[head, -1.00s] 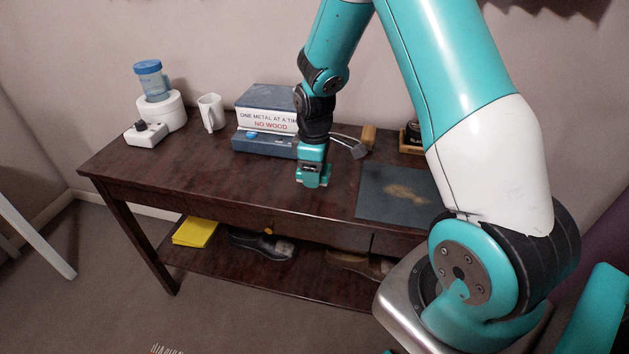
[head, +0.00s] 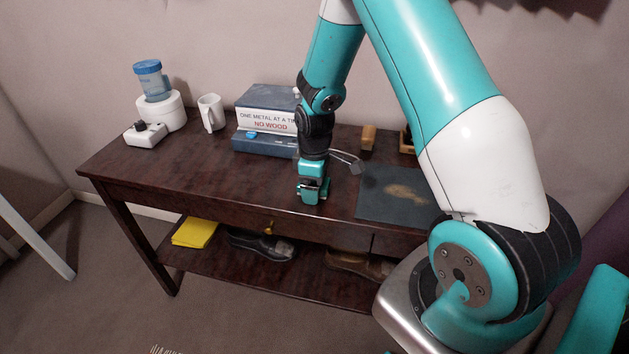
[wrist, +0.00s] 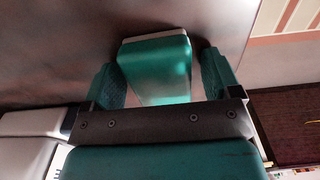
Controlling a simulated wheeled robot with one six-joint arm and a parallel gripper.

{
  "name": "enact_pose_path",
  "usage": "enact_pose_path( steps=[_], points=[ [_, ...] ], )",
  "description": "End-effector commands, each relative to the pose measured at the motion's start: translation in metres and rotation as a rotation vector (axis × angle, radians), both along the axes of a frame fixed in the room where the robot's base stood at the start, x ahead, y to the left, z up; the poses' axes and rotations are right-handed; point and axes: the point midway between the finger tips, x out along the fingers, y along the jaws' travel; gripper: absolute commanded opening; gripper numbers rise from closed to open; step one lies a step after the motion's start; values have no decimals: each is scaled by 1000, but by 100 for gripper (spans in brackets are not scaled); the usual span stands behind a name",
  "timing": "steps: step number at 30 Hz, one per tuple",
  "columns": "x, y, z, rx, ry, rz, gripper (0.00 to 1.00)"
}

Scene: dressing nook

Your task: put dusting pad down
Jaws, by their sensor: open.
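A green block with a pale grey far edge, apparently the dusting pad (wrist: 155,72), sits between the fingers of my gripper (wrist: 160,82) in the wrist view. The fingers are open, with a gap showing on each side of the block. Dark shadows lie beside it on the brown surface. In the head view my gripper (head: 313,192) points down at the front part of the dark wooden table (head: 200,172), left of the dark mat. There the pad is hard to tell from the teal gripper, and its underside is hidden.
Grey-blue boxes or books (head: 265,120) stand behind my gripper. A white mug (head: 210,113), a white device with a blue-lidded jar (head: 149,80) and a white switch box (head: 146,135) stand left. A stained mat (head: 395,195) lies right. The table's front left is clear.

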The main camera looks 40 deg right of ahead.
Motion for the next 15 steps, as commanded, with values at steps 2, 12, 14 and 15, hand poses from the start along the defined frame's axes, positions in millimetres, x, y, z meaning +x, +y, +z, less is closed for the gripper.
enact_pose_path(
  steps=[2, 12, 14, 15],
  points=[
    [0, 0, 4, 0, -1, 0, 83],
    [2, 0, 67, -1, -7, 0, 83],
    [1, 0, 80, -1, -6, 0, 83],
    [1, 0, 88, -1, -5, 0, 83]
  ],
)
